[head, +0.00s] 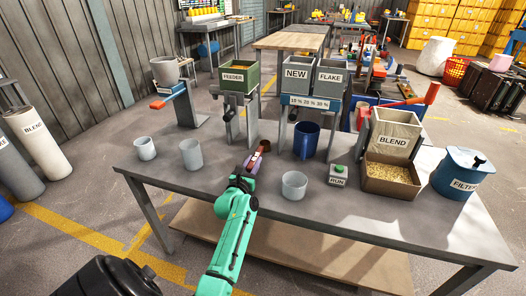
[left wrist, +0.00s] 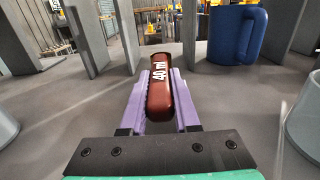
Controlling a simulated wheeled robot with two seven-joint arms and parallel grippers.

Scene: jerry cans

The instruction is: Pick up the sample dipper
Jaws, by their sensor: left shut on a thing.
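The sample dipper (left wrist: 159,92) is a dark red-brown piece marked "40 ml" in the left wrist view. It also shows in the head view (head: 264,146), just beyond my green left arm. My left gripper (left wrist: 160,88) has purple fingers on both sides of the dipper and is shut on it; it shows in the head view too (head: 255,158). The dipper is at or close above the grey table (head: 340,213); I cannot tell whether it touches. My right gripper is not in view.
A blue mug (head: 306,141) stands beyond the gripper to the right. Grey cups stand left (head: 190,154) and right (head: 294,185) of it. The feeder stand (head: 238,76) is behind. The RUN button box (head: 338,176), BLEND bin (head: 393,140) and FILTER bucket (head: 462,174) are farther right.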

